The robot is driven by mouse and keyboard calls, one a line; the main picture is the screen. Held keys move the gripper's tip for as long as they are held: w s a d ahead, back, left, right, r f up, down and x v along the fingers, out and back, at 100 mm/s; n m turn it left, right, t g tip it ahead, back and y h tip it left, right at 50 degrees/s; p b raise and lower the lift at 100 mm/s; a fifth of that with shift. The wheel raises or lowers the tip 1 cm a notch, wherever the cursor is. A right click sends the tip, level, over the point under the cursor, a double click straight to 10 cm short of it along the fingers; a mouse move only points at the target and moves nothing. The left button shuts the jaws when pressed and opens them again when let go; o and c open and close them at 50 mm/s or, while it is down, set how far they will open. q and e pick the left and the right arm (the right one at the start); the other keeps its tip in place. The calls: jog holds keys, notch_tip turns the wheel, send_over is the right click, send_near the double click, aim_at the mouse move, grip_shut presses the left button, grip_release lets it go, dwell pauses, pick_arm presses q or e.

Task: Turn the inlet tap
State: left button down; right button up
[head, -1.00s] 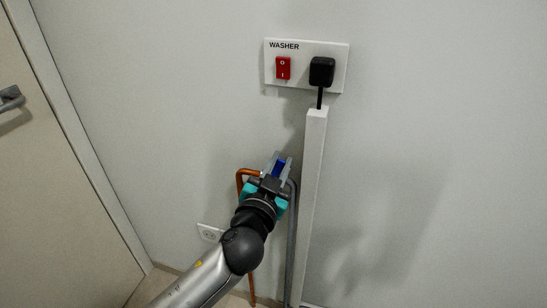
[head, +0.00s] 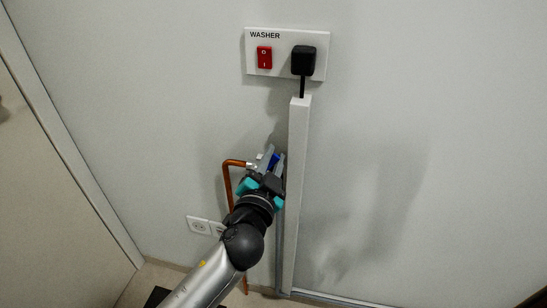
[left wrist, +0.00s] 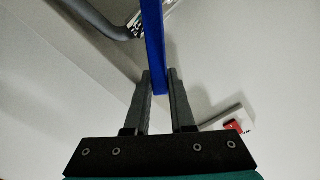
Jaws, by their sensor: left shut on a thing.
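The inlet tap's blue lever (left wrist: 154,45) runs between the fingers of my left gripper (left wrist: 158,80) in the left wrist view. The gripper is shut on the lever. In the head view a bit of the blue lever (head: 276,158) shows between the fingertips of my left gripper (head: 272,163). The tap's metal body (head: 252,165) sits at the end of a copper pipe and is mostly hidden behind the gripper. In the wrist view a grey hose (left wrist: 98,20) joins a metal fitting (left wrist: 135,24) beside the lever. My right gripper is not in view.
A white cable duct (head: 298,180) stands just right of the gripper. Above is the WASHER plate (head: 285,74) with a red switch (head: 264,57) and black plug (head: 303,60). A copper pipe (head: 227,185) and a wall socket (head: 199,225) are at left. The wall at right is clear.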

pick_arm(q)
jog(key=c, duration=0.8)
grip_release()
jog(key=shift+o, duration=0.2)
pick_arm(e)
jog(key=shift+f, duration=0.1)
